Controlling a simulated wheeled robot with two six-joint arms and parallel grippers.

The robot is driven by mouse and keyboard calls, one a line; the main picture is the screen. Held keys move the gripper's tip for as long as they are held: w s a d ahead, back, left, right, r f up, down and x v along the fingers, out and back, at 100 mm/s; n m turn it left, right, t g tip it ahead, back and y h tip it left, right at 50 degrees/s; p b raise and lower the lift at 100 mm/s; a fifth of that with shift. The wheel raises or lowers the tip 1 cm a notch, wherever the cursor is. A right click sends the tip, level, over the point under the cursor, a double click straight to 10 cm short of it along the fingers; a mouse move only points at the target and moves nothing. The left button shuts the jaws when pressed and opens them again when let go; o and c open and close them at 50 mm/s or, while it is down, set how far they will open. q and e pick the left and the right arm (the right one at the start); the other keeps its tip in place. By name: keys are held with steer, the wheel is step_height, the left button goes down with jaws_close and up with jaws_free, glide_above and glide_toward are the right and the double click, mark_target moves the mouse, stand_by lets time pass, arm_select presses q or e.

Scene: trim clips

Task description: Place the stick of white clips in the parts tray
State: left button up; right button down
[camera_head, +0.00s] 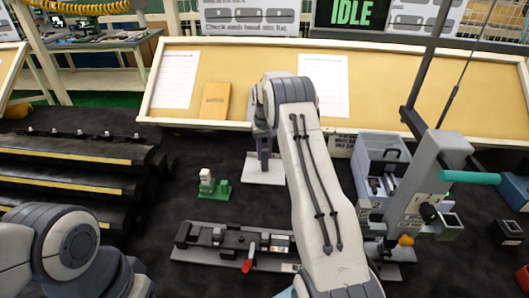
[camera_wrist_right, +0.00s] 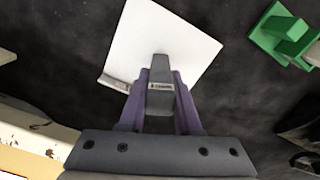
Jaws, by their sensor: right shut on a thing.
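My right gripper (camera_head: 263,158) reaches down at the middle of the bench, over a flat white plate (camera_head: 266,177). In the right wrist view its purple fingers (camera_wrist_right: 160,98) are shut on a dark grey block (camera_wrist_right: 160,98) with a small label, above the white plate (camera_wrist_right: 165,42). Whether the block is joined to the plate cannot be told. I cannot make out for sure a stick of white clips. A small white piece (camera_head: 206,176) stands on a green base (camera_head: 220,190), left of the gripper. A grey-blue tray (camera_head: 371,142) holding dark parts is at the right. My left gripper is out of view.
A dark fixture rail with a red handle (camera_head: 247,265) lies at the front, partly behind my right arm. A grey press with a teal handle (camera_head: 470,177) stands on the right. Black stepped racks (camera_head: 70,180) fill the left. Dark bench top is clear around the green base.

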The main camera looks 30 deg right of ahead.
steer(key=shift+f, duration=0.15)
steer(key=c, duration=0.6)
jaws_free()
